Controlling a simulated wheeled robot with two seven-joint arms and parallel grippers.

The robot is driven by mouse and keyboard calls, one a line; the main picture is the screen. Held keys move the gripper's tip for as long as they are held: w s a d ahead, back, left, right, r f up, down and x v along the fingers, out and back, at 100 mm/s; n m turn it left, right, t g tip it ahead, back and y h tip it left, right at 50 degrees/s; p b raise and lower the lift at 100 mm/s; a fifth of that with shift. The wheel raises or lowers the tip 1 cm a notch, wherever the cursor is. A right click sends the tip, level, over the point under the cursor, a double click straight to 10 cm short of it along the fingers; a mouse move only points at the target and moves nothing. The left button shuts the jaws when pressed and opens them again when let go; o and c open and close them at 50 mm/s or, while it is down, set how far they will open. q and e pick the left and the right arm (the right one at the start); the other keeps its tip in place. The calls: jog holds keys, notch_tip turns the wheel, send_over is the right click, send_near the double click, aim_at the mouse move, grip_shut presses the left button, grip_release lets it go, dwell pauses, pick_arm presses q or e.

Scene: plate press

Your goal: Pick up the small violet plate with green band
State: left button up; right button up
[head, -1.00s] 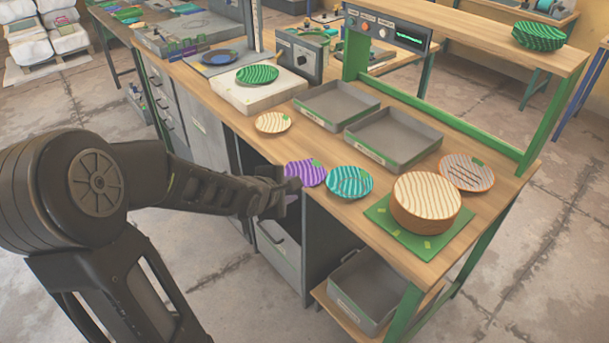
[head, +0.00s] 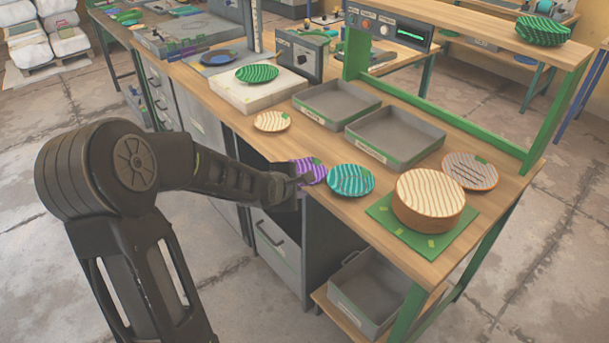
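The small violet plate (head: 312,171) with pale stripes and a green patch lies at the front edge of the wooden workbench. My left gripper (head: 299,183) is at the plate's left, front rim, and its end covers part of that rim. The fingers are small and dark here, so I cannot tell whether they are open or shut on the rim. My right gripper is not in view.
A teal striped plate (head: 351,180) sits close to the right. A cream plate (head: 272,121) lies behind left. Two grey trays (head: 395,137) lie behind. An orange-rimmed plate (head: 469,170) is at right.

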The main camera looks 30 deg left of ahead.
pick_arm(q)
jog(key=shift+c, duration=0.4)
grip_shut()
dwell(0.7)
